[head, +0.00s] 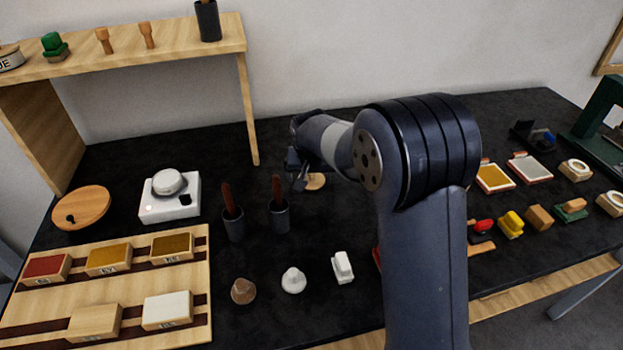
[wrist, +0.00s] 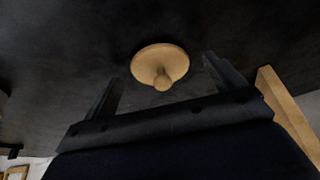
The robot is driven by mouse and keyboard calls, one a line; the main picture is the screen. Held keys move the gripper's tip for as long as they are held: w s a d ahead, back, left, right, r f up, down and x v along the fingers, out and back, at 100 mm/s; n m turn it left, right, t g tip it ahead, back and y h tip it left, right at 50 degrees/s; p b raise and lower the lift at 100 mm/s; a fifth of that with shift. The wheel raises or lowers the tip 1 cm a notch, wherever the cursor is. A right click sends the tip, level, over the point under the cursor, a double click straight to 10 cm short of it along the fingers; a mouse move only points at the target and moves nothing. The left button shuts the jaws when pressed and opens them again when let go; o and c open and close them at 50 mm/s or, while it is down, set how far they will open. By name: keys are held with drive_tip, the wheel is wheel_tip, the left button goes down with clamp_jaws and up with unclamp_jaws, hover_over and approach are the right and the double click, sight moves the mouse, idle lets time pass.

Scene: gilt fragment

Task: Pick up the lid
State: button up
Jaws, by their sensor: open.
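The lid (wrist: 150,56) is a round, pale wooden disc with a knob in its middle, lying on the dark tabletop, knob towards me in the wrist view. In the head view the lid (head: 316,182) shows just right of my gripper (head: 298,180), partly hidden by it. My gripper is open and empty. In the wrist view its two fingers (wrist: 162,74) stand apart, with the lid beyond and between them. I cannot tell the exact gap to the lid.
Two dark cups (head: 234,230) (head: 280,217) with brown handles stand left and in front of the gripper. A wooden shelf's leg (head: 248,110) rises behind left. Small stamps (head: 342,267) stand nearer the front. Dark table surface around the lid is clear in the wrist view.

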drive_tip(key=shift+w+f, duration=0.2)
drive_tip(key=shift+f, duration=0.3)
drive_tip(key=c, duration=1.1)
